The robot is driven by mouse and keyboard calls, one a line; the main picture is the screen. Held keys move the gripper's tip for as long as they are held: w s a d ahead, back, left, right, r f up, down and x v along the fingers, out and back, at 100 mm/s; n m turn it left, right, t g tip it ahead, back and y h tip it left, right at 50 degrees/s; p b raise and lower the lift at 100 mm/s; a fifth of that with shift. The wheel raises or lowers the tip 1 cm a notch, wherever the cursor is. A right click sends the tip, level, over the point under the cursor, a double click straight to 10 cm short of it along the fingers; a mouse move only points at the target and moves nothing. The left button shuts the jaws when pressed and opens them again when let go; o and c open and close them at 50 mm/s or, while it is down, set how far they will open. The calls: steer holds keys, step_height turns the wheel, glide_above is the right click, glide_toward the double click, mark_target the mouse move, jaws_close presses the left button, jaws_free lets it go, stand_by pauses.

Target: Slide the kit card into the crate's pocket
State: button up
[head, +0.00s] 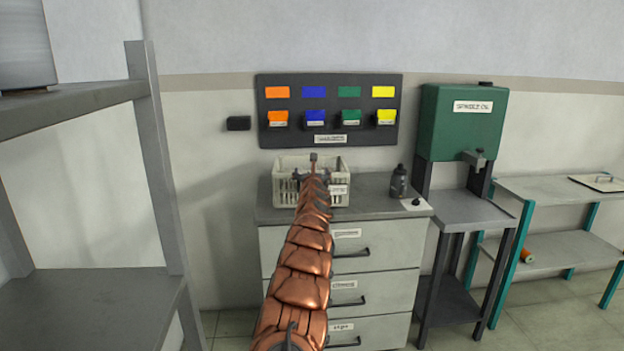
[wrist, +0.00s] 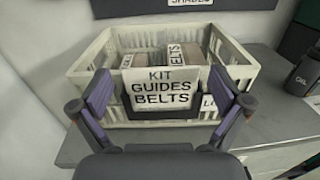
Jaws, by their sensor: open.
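The kit card (wrist: 163,88), white and printed KIT GUIDES BELTS, stands upright at the crate's front wall in the wrist view. Its lower edge meets a dark pocket (wrist: 140,113); it appears to sit in it, though how deep I cannot tell. The pale slatted crate (wrist: 240,72) stands on the grey cabinet top; it also shows in the head view (head: 283,190). My gripper (wrist: 166,90) is open, with one finger on each side of the card and a visible gap to it. In the head view my arm hides the card and much of the crate front.
Boxes, one marked BELTS (wrist: 176,55), lie in the crate. A dark bottle (head: 399,181) stands to the right on the cabinet (head: 370,190). A board with coloured bins (head: 330,108) hangs above. A shelf rack (head: 155,150) stands at left.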

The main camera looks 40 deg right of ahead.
steer(key=shift+v, duration=2.6)
steer(key=shift+s, duration=0.1)
